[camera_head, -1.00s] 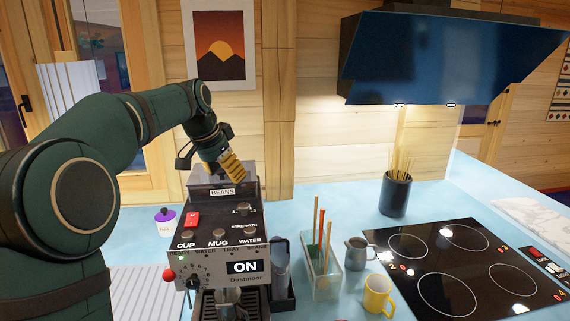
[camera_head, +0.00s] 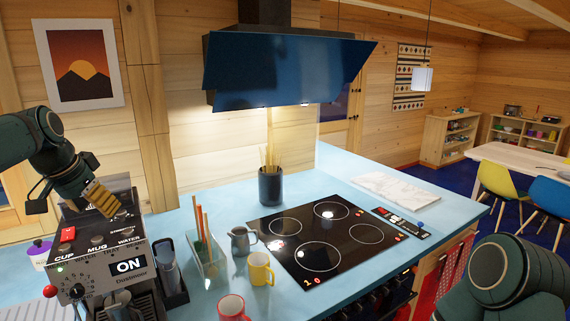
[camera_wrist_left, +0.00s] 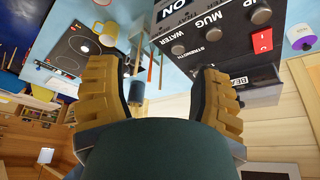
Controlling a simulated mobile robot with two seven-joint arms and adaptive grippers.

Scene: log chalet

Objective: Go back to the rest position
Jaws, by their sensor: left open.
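My left gripper (camera_head: 103,198) is over the top of the coffee machine (camera_head: 100,250) at the left of the head view. In the left wrist view the two yellow-padded fingers of my left gripper (camera_wrist_left: 158,85) stand apart with nothing between them. The coffee machine's front panel (camera_wrist_left: 215,30) shows upside down beyond the fingers there. I cannot tell whether the gripper touches the machine. Part of my right arm (camera_head: 510,280) shows at the lower right of the head view, but its gripper is out of view.
A yellow mug (camera_head: 260,270), a red mug (camera_head: 232,308), a grey pitcher (camera_head: 240,241) and a clear holder with sticks (camera_head: 207,262) stand right of the machine. Beyond are a black hob (camera_head: 322,240) and a dark utensil pot (camera_head: 270,185). The hood (camera_head: 285,70) hangs above.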

